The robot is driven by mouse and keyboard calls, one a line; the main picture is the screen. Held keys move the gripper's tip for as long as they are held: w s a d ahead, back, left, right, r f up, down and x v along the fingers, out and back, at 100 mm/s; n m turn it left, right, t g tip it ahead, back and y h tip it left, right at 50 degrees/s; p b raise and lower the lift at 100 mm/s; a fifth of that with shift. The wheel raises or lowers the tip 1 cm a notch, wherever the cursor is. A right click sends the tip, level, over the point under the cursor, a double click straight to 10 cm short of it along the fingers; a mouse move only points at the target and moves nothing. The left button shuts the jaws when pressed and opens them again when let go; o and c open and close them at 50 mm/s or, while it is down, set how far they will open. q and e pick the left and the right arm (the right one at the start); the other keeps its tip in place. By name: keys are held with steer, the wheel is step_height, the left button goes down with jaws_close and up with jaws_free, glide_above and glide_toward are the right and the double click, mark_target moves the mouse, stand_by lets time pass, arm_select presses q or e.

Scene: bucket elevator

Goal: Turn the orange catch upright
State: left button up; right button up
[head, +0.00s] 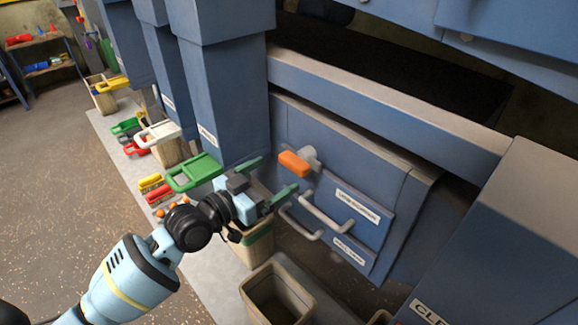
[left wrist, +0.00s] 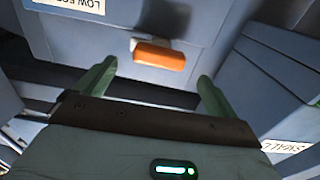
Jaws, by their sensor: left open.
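The orange catch (head: 294,163) sits on a grey mount on the blue-grey door panel (head: 345,160). In the head view it lies sideways, sloping slightly, not upright. It also shows in the left wrist view (left wrist: 160,55), ahead of the fingertips and between their lines, lying roughly crosswise. My left gripper (head: 278,176) has green fingers spread apart and empty. It is just left of the catch in the head view, apart from it. In the left wrist view the open fingers (left wrist: 153,75) point toward the panel. My right gripper is not in view.
White bar handles (head: 325,213) and labels are on the door below the catch. A tan bin (head: 277,295) stands below the door. A blue-grey column (head: 222,95) rises left of the gripper. A green-handled bin (head: 195,173) is near my wrist. Open floor lies at left.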

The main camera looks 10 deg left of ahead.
mark_target(289, 167)
arm_select(q)
steer(key=shift+x, duration=2.7)
steer(key=shift+c, duration=0.3)
steer(key=c, duration=0.9)
